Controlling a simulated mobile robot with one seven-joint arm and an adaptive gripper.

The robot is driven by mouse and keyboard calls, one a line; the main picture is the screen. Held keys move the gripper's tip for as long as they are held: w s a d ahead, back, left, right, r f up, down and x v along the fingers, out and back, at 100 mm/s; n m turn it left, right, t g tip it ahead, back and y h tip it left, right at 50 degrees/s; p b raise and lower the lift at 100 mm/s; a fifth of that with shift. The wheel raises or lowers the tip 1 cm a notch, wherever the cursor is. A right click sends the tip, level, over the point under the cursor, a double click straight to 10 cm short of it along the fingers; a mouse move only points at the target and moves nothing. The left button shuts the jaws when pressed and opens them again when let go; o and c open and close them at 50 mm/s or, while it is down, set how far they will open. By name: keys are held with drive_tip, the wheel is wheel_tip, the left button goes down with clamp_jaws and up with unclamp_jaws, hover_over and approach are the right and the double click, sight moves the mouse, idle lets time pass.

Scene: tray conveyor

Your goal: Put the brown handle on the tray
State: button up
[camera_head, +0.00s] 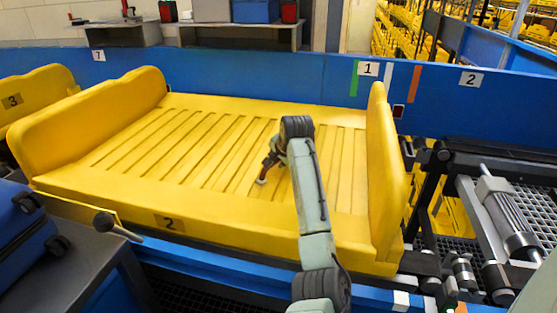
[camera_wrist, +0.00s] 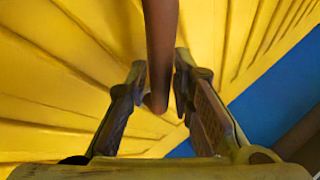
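The yellow tray (camera_head: 150,200), marked 2, is a large ribbed tray with raised ends. My gripper (camera_head: 270,163) is over the middle of its ribbed floor, pointing down. In the wrist view the brown handle (camera_wrist: 160,40) runs from the top edge down between the two fingers of my gripper (camera_wrist: 161,78). The fingers appear to press on it from both sides, with its rounded lower end showing below the tips. In the head view a small pale tip shows just below the gripper. I cannot tell whether the handle touches the tray floor.
A blue wall (camera_head: 230,72) runs behind the tray. Another yellow tray (camera_head: 35,92), marked 3, stands at the left. A blue suitcase (camera_head: 25,235) lies at the lower left. Conveyor machinery (camera_head: 500,215) is at the right. The tray floor around my gripper is clear.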

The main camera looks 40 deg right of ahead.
drive_tip(key=b+v, duration=0.2)
drive_tip(key=v, duration=1)
drive_tip(key=shift+b, duration=0.3)
drive_tip(key=shift+w+r, duration=0.1)
